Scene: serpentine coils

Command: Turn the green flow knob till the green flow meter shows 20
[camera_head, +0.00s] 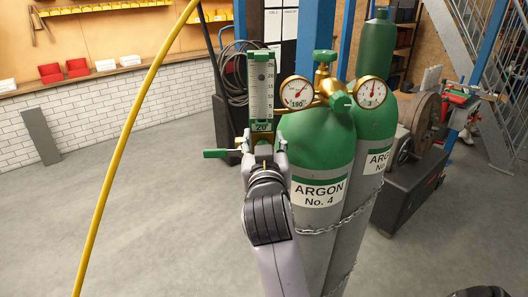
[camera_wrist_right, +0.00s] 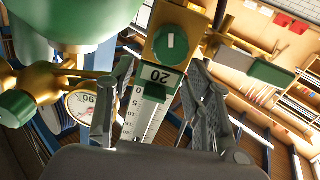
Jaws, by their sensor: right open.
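The green flow meter (camera_head: 262,88) is an upright clear tube with a numbered scale and a green plate below it reading 20. In the right wrist view the flow meter (camera_wrist_right: 147,112) appears upside down; I cannot make out the float's level. The green flow knob (camera_wrist_right: 171,44), round with a white mark, sits on a brass block beside the 20 plate. My right gripper (camera_wrist_right: 160,68) is open, its fingers apart on either side near the plate, with the knob just beyond the tips. In the head view my right gripper (camera_head: 265,160) hides the knob. My left gripper is out of view.
A green-ended lever (camera_head: 216,153) sticks out left of the meter. Two round gauges (camera_head: 297,92) (camera_head: 371,92) and a green valve (camera_head: 325,57) stand right of it. Chained argon cylinders (camera_head: 318,150) are close on the right. A yellow hose (camera_head: 125,135) crosses the left; floor there is clear.

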